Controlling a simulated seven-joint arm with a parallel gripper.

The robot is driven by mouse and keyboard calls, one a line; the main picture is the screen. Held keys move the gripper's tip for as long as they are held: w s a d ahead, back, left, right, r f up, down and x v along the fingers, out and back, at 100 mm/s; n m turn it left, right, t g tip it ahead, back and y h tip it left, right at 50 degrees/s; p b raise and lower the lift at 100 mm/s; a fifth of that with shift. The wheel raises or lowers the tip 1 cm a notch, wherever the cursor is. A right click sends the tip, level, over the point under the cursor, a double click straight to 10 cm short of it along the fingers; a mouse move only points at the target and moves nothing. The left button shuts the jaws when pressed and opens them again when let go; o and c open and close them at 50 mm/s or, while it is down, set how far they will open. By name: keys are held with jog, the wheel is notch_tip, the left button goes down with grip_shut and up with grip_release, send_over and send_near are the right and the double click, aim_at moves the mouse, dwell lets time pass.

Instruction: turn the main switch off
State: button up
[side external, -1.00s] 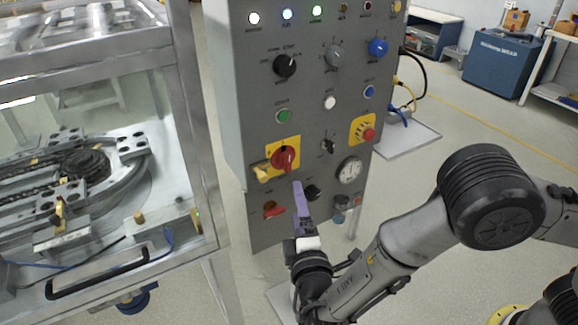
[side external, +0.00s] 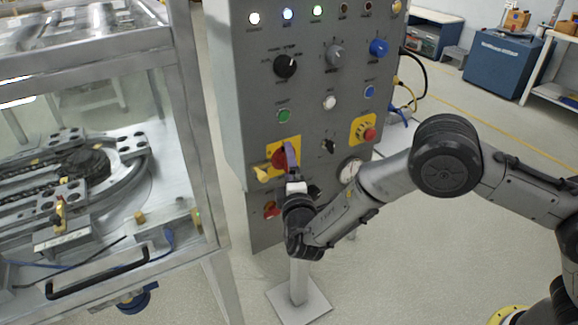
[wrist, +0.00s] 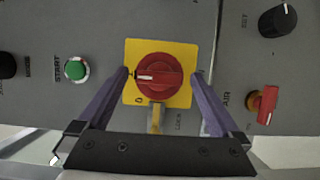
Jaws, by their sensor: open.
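The main switch is a red rotary knob (wrist: 158,76) on a yellow square plate (wrist: 132,52), with a white mark on its left in the wrist view. A "0" is printed below left of the knob. In the side view the knob (side external: 277,160) is partly hidden by my gripper. My gripper (wrist: 159,74) is open, its two purple fingers on either side of the knob. In the side view my gripper (side external: 290,158) is at the panel in front of the switch. I cannot tell whether the fingers touch the knob. A brass-coloured tab (wrist: 156,120), marked "LOCK", sticks out beside the plate.
The green start button (wrist: 76,68) is left of the switch in the wrist view. A red handle (wrist: 265,103) is at its right. A red emergency button (side external: 368,134) and several knobs share the panel. A glass-sided machine (side external: 190,150) stands at left.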

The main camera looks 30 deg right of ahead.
jog(key=c, duration=1.4)
jog(key=shift+n, duration=0.3)
jog(key=shift+d+f+n+t+y, duration=0.1)
jog(key=shift+n+t+y, duration=0.95)
jog(key=shift+n, duration=2.55)
jog(key=shift+d+f+n+t+y, duration=0.15)
jog(key=shift+n+t+y, duration=0.95)
jog(key=shift+n, duration=2.5)
jog(key=shift+d+f+n+t+y, duration=0.1)
jog(key=shift+n+t+y, duration=0.95)
jog(key=shift+n, duration=2.55)
jog(key=shift+n+g+y, duration=0.3)
jog(key=o, duration=1.4)
